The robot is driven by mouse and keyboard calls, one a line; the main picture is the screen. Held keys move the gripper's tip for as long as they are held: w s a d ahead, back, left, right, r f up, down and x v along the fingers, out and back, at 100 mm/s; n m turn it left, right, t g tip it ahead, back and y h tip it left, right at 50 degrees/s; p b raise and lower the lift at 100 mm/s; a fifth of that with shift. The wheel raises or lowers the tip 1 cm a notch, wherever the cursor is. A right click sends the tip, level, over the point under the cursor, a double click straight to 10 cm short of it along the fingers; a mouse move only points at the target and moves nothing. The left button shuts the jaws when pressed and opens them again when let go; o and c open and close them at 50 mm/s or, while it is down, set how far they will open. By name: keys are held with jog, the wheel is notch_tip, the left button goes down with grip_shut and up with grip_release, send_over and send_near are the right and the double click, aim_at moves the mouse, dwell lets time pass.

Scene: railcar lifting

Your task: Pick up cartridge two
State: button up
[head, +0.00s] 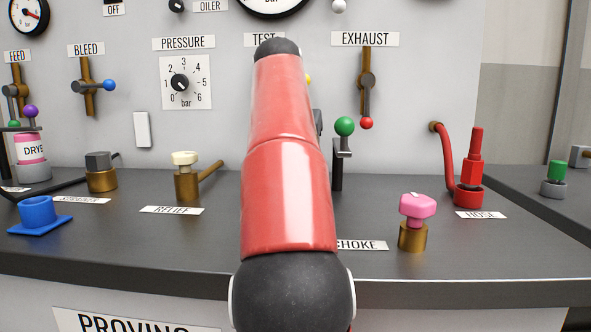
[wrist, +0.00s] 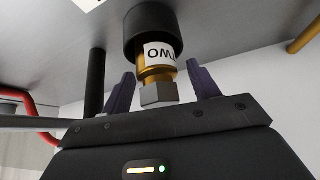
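Cartridge two (wrist: 155,72) shows in the wrist view as a brass cylinder with a grey hex end. A white label on it reads TWO upside down, and its other end sits in a black round holder (wrist: 150,28). My gripper (wrist: 163,86) is open, with its two dark purple fingers apart on either side of the cartridge's hex end. I see gaps between the fingers and the cartridge. In the head view my red arm covers the middle of the bench, and both the gripper and cartridge two are hidden behind it.
On the dark bench (head: 455,240) stand a pink knob (head: 417,207) on a brass base, a red hose fitting (head: 469,175), a cream relief knob (head: 186,175) and a blue cup (head: 38,212). A green-balled lever (head: 344,127) rises just right of my arm. A dark post (wrist: 95,82) stands near the left finger.

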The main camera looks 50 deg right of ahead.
jog(key=c, duration=1.2)
jog(key=shift+r, duration=0.15)
grip_shut()
